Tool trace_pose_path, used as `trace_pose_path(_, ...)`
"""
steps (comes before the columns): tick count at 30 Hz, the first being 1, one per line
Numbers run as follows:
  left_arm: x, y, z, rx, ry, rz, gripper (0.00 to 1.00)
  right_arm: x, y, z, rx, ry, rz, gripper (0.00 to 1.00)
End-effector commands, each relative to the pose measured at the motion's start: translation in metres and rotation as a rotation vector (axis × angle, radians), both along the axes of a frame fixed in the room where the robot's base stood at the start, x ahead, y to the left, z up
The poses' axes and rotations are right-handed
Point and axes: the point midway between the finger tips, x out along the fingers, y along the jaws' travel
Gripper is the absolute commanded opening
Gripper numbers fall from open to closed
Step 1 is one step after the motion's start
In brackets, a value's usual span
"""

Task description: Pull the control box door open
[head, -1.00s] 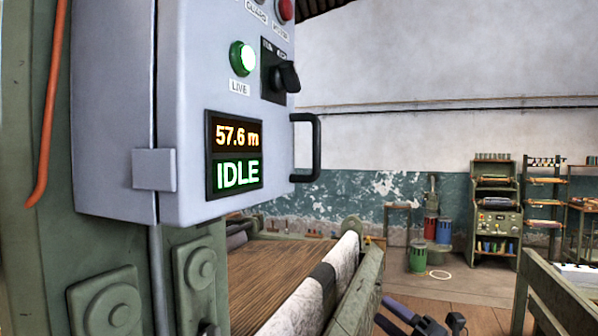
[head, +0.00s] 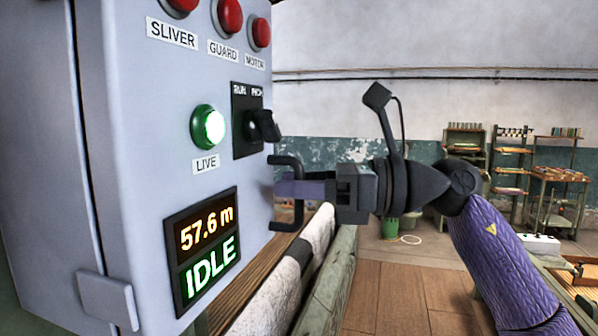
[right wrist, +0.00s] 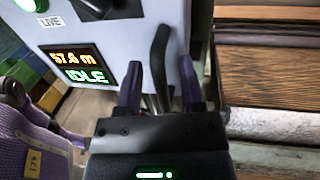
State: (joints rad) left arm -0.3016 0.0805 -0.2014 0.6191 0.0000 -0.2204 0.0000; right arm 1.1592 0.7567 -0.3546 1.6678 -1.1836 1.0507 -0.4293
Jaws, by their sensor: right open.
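The grey control box (head: 140,170) fills the left of the head view, and its door looks shut. A black bar handle (head: 285,160) stands out from the door's right edge; it also shows in the right wrist view (right wrist: 159,60). My right gripper (head: 279,188) is at the handle, coming in from the right. In the right wrist view, my right gripper (right wrist: 160,76) is open, with its purple fingers on either side of the handle bar. Whether a finger touches the bar I cannot tell. My left gripper is not in view.
The door carries red lamps (head: 230,15), a lit green lamp (head: 208,127), a black selector switch (head: 262,126) and a display (head: 203,245) reading 57.6 m and IDLE. A machine rail (head: 330,285) runs below the handle. Wooden floor (head: 400,295) lies open to the right.

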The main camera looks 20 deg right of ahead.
Motion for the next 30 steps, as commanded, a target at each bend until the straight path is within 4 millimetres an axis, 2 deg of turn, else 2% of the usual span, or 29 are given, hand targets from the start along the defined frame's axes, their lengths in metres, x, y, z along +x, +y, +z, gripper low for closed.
trace_pose_path(5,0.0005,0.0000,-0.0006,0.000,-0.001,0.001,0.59,0.0001,0.0000,-0.0007,0.000,0.001,0.000,0.48)
trace_pose_path(9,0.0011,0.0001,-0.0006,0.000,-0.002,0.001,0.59,0.0000,-0.0002,-0.0006,0.000,0.001,0.000,0.18)
trace_pose_path(12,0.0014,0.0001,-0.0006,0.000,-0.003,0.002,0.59,0.0001,-0.0004,-0.0005,0.001,0.001,0.000,0.00)
trace_pose_path(30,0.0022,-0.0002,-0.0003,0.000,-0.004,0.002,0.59,0.0000,-0.0005,0.0000,0.002,0.000,0.000,0.00)
